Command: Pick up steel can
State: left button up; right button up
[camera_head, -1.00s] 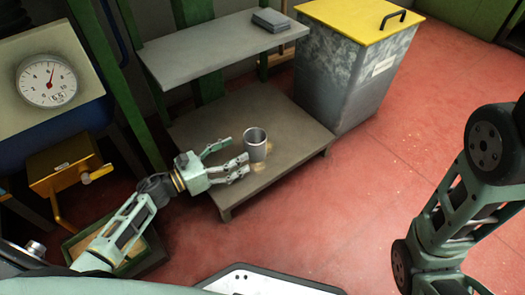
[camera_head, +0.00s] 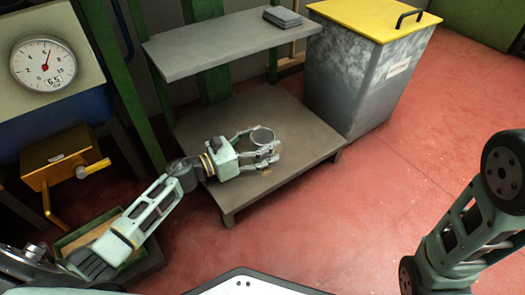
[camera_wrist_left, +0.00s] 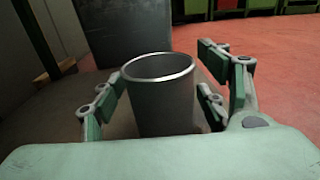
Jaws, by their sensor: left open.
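The steel can (camera_head: 262,137) stands upright with its open top up on the low grey platform (camera_head: 305,152). My left gripper (camera_head: 262,150) is open, with its fingers on both sides of the can. In the left wrist view the can (camera_wrist_left: 160,95) stands between the spread fingers of the gripper (camera_wrist_left: 158,105), and gaps show beside it. In the head view the fingers hide much of the can's lower body. My right gripper is out of view; only part of my right arm shows at the right edge.
A grey shelf (camera_head: 205,52) with a stack of dark plates (camera_head: 282,17) is above the platform's back. A grey bin with a yellow lid (camera_head: 370,15) stands to the right. A dial scale (camera_head: 44,63) and a yellow box (camera_head: 65,158) are at left. The red floor is clear.

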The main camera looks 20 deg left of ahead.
pick_arm(q)
jog(key=c, duration=1.3)
